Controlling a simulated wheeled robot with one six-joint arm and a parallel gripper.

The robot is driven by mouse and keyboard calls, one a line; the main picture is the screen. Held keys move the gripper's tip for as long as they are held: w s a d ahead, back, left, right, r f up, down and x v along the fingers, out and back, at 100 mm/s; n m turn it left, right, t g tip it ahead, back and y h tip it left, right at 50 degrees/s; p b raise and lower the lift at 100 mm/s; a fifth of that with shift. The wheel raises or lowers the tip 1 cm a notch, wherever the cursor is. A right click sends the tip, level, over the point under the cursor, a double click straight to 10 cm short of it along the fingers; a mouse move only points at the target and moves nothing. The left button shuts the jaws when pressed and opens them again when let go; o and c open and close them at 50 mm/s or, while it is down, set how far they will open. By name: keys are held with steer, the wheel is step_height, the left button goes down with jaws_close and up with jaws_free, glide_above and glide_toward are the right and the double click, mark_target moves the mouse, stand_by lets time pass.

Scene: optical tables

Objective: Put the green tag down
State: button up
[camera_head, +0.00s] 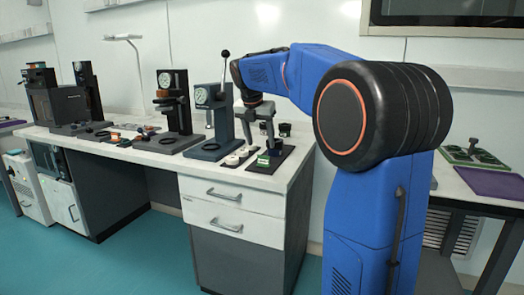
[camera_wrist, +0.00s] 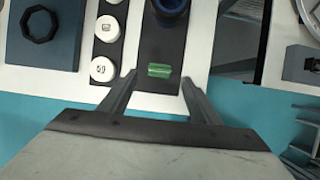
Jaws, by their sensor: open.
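The green tag (camera_wrist: 159,70) lies on a dark plate (camera_wrist: 158,42) on the white bench top, close to its front edge. It also shows as a small green piece in the head view (camera_head: 263,160). My gripper (camera_wrist: 159,79) is open, its two fingers apart on either side of the tag in the picture, with a gap between each finger and the tag. In the head view my gripper (camera_head: 260,140) reaches down over the bench, just above and behind the tag. I cannot tell the exact height of the fingertips over the plate.
A dark strip with white round pieces (camera_wrist: 103,68) lies left of the plate. A dark blue round part (camera_wrist: 170,8) stands behind the tag. A dial-gauge stand (camera_head: 211,120) with a lever is left of my gripper. More stands fill the bench further left.

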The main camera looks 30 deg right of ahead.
steer(key=s+a+m, duration=0.5)
steer(key=s+a, duration=0.1)
steer(key=s, duration=0.4)
steer(key=s+a+f+m+y, duration=0.1)
steer(key=s+a+f+m, duration=0.2)
steer(key=s+f+m, duration=0.4)
steer(key=s+a+f+m+t+y, duration=0.1)
steer(key=s+a+f+m, duration=0.2)
steer(key=s+f+m, duration=0.3)
steer(key=s+a+f+m+t+y, duration=0.1)
steer(key=s+a+f+m, duration=0.3)
steer(key=s, duration=1.1)
step_height(320, 180, down, 4)
steer(key=m, duration=0.3)
steer(key=shift+f+m+y, duration=0.25)
steer(key=shift+m+y, duration=0.05)
